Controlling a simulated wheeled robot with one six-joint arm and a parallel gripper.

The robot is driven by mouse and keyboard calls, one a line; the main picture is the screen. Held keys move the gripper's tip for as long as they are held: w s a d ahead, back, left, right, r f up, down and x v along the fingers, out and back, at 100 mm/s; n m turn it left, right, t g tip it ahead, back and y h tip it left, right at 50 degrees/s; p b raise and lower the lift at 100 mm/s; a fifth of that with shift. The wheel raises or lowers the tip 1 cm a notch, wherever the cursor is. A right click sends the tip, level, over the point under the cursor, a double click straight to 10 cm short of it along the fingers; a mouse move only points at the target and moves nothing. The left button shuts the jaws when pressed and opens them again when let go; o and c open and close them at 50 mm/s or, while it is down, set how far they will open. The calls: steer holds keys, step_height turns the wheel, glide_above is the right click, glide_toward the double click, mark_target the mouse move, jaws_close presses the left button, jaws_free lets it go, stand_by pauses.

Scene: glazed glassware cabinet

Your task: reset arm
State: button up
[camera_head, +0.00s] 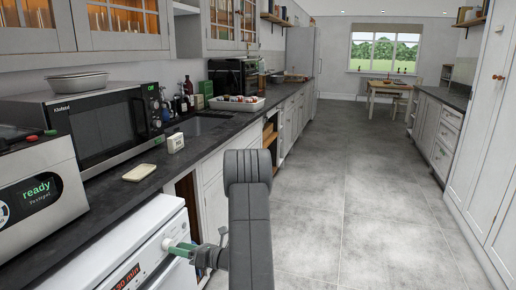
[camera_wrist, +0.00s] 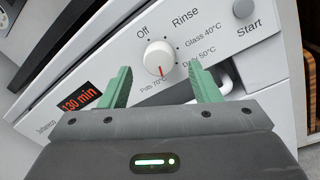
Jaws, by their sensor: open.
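My gripper (camera_wrist: 164,88) shows in the wrist view with its two green fingers apart, one on each side of a white dial (camera_wrist: 160,56) on the dishwasher panel. The dial's red mark points down, near "Pots 70°C". Whether the fingers touch the dial cannot be told. In the head view my gripper (camera_head: 180,247) is at the front of the white dishwasher (camera_head: 128,240), partly hidden by my dark arm (camera_head: 250,220). The panel's display (camera_wrist: 80,97) reads "130 min". A grey Start button (camera_wrist: 243,9) is at the upper right of the wrist view.
A dark counter (camera_head: 105,205) runs along the left with a microwave (camera_head: 100,125), a small white timer-like box (camera_head: 175,142), a cream dish (camera_head: 139,172) and a white tray (camera_head: 237,104). Glazed cabinets (camera_head: 125,22) hang above. The grey floor (camera_head: 360,200) on the right is clear.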

mark_target(168, 245)
steer(key=v, duration=1.1)
steer(key=w+a+n+h+b, duration=0.1)
steer(key=w+a+n+b, duration=0.2)
steer(key=a+n+b, duration=1)
steer(key=n+b, duration=0.1)
steer(key=n, duration=0.5)
steer(key=shift+w+a+r+n+t+b, duration=0.2)
steer(key=shift+w+r+n+t+b, duration=0.1)
steer(key=shift+n+t+b, duration=0.1)
steer(key=shift+d, duration=0.1)
